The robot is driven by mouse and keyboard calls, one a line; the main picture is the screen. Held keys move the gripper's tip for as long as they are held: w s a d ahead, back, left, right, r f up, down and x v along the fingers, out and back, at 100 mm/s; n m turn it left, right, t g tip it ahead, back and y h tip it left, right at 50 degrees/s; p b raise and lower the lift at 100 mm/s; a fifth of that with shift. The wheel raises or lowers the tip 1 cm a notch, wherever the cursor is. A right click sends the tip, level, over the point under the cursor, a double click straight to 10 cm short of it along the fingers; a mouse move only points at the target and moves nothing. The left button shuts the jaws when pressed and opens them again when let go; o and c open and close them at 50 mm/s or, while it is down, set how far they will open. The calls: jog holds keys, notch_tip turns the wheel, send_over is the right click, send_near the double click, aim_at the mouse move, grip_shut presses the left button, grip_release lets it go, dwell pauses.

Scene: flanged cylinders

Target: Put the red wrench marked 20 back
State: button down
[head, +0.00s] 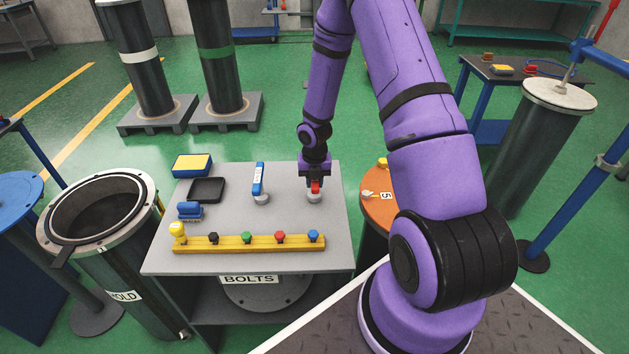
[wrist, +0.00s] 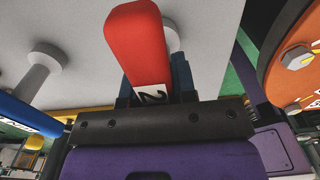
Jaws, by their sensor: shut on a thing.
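My gripper (head: 314,176) points down over the right part of the grey bench top, shut on the red wrench (head: 315,188). In the wrist view the red wrench (wrist: 138,45) sticks out from between the jaws (wrist: 155,92). A white label with a dark "2" shows by the jaws; the rest of the mark is hidden. A pale round stand (head: 314,197) is right below the wrench, and its post shows behind the wrench in the wrist view (wrist: 172,38). I cannot tell whether the wrench touches it. A blue wrench (head: 258,180) stands at a similar stand (head: 262,199) to the left.
A yellow bar (head: 250,243) with several coloured bolts lies along the bench's (head: 228,226) front. A black tray (head: 207,190) and a yellow-topped blue box (head: 192,165) are at left. An orange round table (head: 380,206) is close on the right. An open flanged cylinder (head: 100,208) stands left.

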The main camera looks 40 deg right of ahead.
jog(key=shift+f, duration=0.1)
jog(key=c, duration=0.9)
grip_release()
